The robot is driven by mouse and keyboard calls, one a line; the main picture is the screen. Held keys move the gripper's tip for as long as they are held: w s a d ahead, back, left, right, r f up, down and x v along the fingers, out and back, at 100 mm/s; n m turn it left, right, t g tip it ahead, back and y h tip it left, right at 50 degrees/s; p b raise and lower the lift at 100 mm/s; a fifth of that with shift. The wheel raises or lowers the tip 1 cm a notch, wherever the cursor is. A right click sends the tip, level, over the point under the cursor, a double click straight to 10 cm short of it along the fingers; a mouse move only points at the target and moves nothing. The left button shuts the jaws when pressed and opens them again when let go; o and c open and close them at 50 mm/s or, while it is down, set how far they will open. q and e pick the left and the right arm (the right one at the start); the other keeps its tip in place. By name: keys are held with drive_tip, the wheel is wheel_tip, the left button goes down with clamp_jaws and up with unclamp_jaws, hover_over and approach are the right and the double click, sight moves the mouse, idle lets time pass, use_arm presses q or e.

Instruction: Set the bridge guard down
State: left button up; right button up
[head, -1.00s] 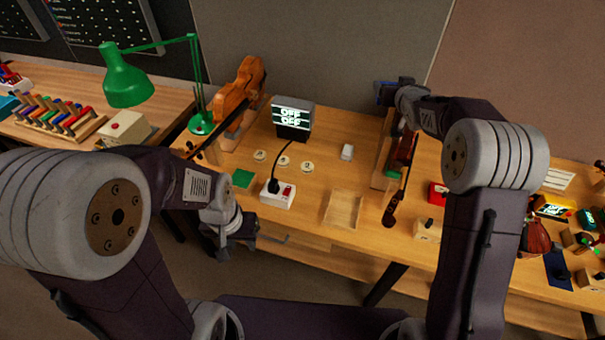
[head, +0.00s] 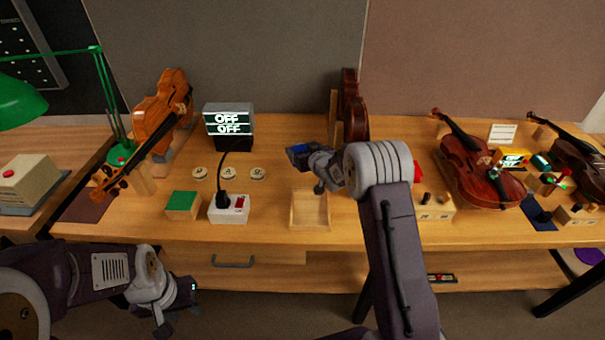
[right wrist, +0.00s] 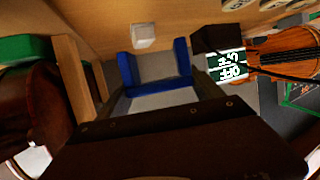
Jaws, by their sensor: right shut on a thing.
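A blue U-shaped piece, which looks like the bridge guard (right wrist: 183,58), is at the jaws of my right gripper in the right wrist view, above the bench. It shows as a small blue patch in the head view (head: 299,149). My right gripper (head: 304,158) is shut on it, over the bench behind the shallow wooden tray. The fingertips are mostly hidden by the wrist. My left gripper (head: 176,308) hangs low in front of the bench edge, apart from everything; its jaw opening is unclear.
The wooden tray (head: 310,224) is at the bench front. A dark violin (head: 353,110) stands right of my right gripper; an orange violin (head: 162,105) stands left. A white block (right wrist: 143,35) lies beyond the guard.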

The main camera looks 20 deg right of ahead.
wheel_tip(320, 180, down, 3)
drive_tip(key=shift+w+f, duration=0.1)
drive_tip(key=shift+w, duration=0.05)
wheel_tip(320, 180, down, 3)
drive_tip(key=shift+f, duration=0.3)
drive_tip(key=shift+f+b, duration=0.2)
drive_tip(key=shift+b, duration=0.15)
drive_tip(key=o, duration=1.3)
drive_tip(key=shift+r, duration=0.1)
